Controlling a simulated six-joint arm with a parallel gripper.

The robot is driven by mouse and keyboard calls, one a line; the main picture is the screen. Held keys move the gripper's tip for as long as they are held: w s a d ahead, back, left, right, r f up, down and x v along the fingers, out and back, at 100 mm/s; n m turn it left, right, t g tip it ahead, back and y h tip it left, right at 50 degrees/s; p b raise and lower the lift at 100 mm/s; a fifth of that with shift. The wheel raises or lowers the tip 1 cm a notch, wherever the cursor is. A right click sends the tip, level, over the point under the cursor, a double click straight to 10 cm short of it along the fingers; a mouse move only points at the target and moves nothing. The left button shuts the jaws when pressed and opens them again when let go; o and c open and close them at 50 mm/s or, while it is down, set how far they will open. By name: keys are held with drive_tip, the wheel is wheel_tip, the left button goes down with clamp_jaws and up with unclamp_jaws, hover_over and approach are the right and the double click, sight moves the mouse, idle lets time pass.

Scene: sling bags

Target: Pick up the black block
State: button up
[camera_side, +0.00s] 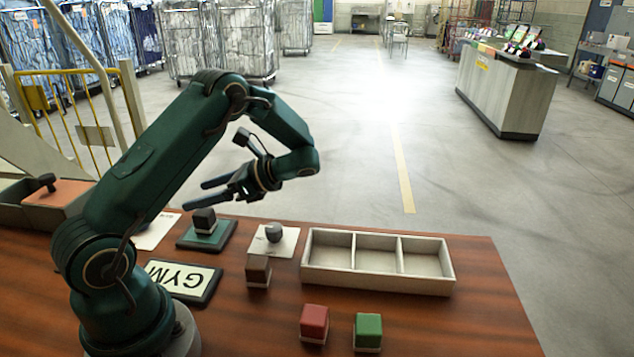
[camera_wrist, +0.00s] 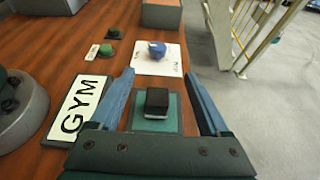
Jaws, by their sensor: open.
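The black block (camera_side: 204,219) sits on a green square pad (camera_side: 212,240) near the table's far edge in the side view. In the wrist view the black block (camera_wrist: 157,102) rests on its pad (camera_wrist: 150,124), upright with a pale base, between the fingers in the picture. My gripper (camera_side: 195,196) is open, its two blue fingers spread and pointing left, just above the block. The wrist view shows my gripper (camera_wrist: 158,78) with one finger on each side of the block; I see no contact and nothing held.
A GYM sign (camera_side: 184,281) lies near the block. A three-compartment tray (camera_side: 377,284), red block (camera_side: 314,322) and green block (camera_side: 368,331) are farther right.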

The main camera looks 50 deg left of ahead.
sight(211, 214)
wheel_tip(211, 214, down, 5)
drive_tip(key=shift+s+a+f, duration=0.1)
drive_tip(key=shift+a+f, duration=0.05)
drive_tip(key=shift+f, duration=0.05)
drive_tip(key=shift+x, duration=2.35)
clamp_jaws()
drive_tip(key=shift+r, duration=0.1)
